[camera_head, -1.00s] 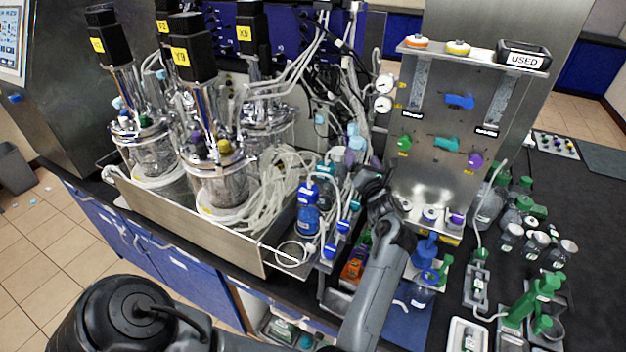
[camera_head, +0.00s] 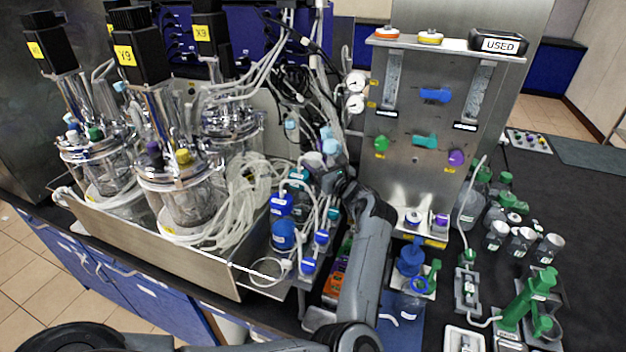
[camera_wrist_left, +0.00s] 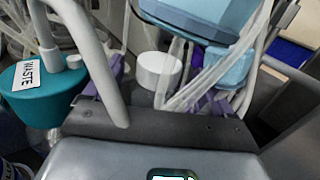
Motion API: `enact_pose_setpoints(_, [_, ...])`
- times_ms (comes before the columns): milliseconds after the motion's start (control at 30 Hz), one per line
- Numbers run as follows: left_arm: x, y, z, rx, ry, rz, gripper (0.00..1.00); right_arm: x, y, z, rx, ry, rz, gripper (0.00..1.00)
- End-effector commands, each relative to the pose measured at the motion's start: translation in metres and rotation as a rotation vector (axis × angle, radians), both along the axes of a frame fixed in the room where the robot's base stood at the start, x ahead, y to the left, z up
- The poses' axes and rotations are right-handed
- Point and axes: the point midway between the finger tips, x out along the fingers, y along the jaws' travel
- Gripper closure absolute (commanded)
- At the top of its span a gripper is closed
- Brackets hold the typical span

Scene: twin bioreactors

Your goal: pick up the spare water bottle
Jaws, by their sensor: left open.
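I cannot tell which bottle is the spare water bottle; no such label is readable. A blue-capped bottle with blue contents (camera_head: 284,236) stands at the right end of the steel tray. My left gripper (camera_head: 322,168) is behind and right of it, among tubing and pale blue caps, its jaws partly hidden. In the left wrist view, the open gripper faces a white round cap (camera_wrist_left: 160,72), with a large light blue cap (camera_wrist_left: 200,18) above it. A teal cap marked WASTE (camera_wrist_left: 42,90) is at left. Contact with any bottle cannot be made out. My right gripper is out of view.
Loose clear tubing (camera_head: 215,205) fills the tray beside the glass reactors (camera_head: 180,195). A steel panel (camera_head: 435,185) with gauges and coloured knobs stands right of my arm. A blue funnel (camera_head: 410,258) and several green-capped bottles (camera_head: 505,200) crowd the black bench.

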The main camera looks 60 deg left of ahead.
Motion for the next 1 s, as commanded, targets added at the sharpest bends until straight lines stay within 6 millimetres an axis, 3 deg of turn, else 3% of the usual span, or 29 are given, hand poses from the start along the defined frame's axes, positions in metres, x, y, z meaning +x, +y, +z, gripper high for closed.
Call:
enact_pose_setpoints(400, [0.0, 0.047, 0.0, 0.0, 0.002, 0.001, 0.16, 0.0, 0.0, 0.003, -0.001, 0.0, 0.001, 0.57])
enact_pose_setpoints(733, [-0.001, 0.052, 0.0, 0.0, 0.001, 0.0, 0.16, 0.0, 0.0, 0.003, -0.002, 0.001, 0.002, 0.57])
enact_pose_setpoints(1000, [-0.001, 0.052, 0.0, 0.0, 0.001, 0.0, 0.57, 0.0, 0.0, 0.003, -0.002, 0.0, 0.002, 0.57])
